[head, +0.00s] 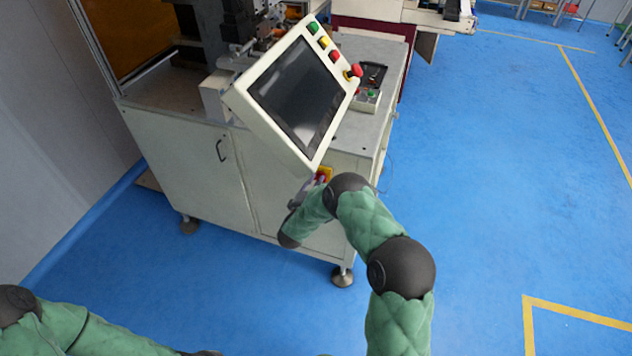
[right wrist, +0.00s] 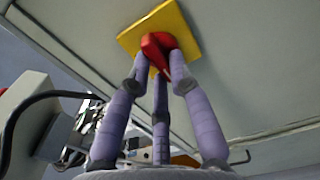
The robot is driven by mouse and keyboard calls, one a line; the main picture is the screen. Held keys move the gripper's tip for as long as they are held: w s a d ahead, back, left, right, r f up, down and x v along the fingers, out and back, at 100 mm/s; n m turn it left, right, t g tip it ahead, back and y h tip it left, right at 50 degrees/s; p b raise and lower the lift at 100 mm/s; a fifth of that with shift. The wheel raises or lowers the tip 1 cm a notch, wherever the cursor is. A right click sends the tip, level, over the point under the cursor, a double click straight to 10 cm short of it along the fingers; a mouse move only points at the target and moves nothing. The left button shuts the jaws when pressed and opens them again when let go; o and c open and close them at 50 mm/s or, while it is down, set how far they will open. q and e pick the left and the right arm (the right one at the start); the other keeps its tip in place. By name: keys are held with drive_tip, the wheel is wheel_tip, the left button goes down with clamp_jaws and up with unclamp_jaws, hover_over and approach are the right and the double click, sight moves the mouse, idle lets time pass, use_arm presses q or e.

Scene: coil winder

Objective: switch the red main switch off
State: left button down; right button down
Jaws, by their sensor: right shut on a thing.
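The red main switch (right wrist: 156,50) is a red handle on a square yellow plate (right wrist: 134,36) on the cream cabinet wall, seen in the right wrist view. My right gripper (right wrist: 159,62) is shut on the red handle, with its purple-grey fingers around it. The fingers hide part of the handle, and I cannot tell its set position. In the head view the yellow plate (head: 326,172) shows only partly, below the tilted screen panel, and my right arm hides the rest. My left arm enters at the bottom left; its gripper is out of view.
The tilted screen panel (head: 297,88) with coloured buttons overhangs the switch. A red mushroom button (head: 355,70) sticks out at the panel's side. The cabinet (head: 190,165) stands on feet. The blue floor to the right is clear.

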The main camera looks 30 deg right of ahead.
idle(0.4)
drive_tip(key=c, duration=1.1)
unclamp_jaws()
drive_tip(key=v, duration=1.2)
drive_tip(key=shift+f, duration=0.1)
